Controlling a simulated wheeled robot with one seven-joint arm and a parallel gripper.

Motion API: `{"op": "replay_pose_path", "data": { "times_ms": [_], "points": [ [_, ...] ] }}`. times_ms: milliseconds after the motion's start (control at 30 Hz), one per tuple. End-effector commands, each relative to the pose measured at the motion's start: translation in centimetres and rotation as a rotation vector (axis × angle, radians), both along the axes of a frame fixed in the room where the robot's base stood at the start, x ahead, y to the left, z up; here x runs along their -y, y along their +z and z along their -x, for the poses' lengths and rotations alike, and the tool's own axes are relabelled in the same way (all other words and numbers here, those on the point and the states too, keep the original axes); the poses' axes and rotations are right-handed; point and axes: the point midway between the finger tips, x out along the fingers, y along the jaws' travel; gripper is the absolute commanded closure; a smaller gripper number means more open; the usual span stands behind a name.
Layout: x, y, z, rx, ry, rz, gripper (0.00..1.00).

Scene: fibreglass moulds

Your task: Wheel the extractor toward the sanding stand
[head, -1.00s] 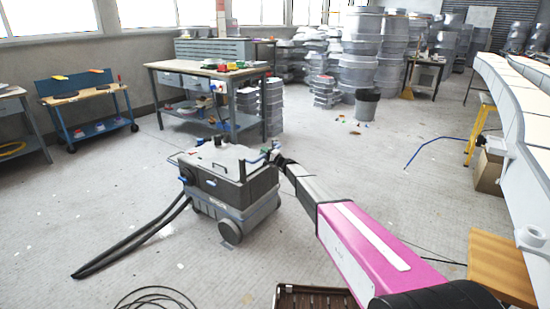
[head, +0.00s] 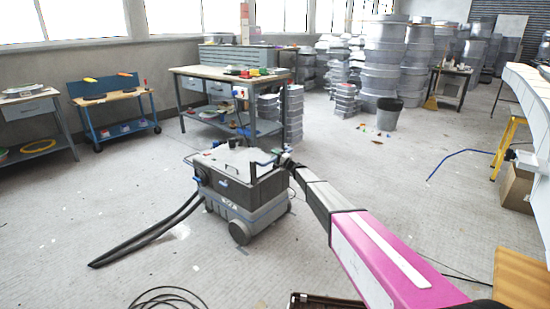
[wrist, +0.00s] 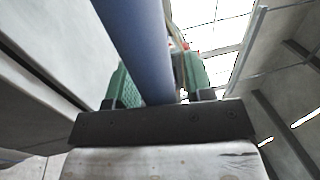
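The extractor (head: 240,190), a grey and black wheeled box with a pale top, stands upright on the floor in the middle of the head view. Its dark hose trails to the left. My gripper (head: 282,160) is at the blue handle on its right side. In the wrist view, the green finger pads of my gripper (wrist: 160,85) stand on both sides of a blue bar (wrist: 130,40), closed around it. The fingertips are small and partly hidden in the head view. I cannot tell for certain which piece of furniture is the sanding stand.
A workbench (head: 228,72) stands behind the extractor and a blue trolley (head: 110,102) at the left. A dark bin (head: 388,114) and stacked grey moulds (head: 383,55) are at the back. A black cable (head: 168,298) lies in front.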

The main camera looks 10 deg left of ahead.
Motion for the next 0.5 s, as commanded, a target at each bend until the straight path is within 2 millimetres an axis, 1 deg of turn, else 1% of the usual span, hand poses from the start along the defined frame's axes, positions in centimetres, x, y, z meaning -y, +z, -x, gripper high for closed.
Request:
{"op": "replay_pose_path", "data": {
  "times_ms": [333, 500],
  "points": [
    [0.2, 0.0, 0.1, 0.001, 0.000, -0.001, 0.50],
    [1.2, -0.1, 0.8, 0.000, 0.000, -0.002, 0.50]
  ]
}}
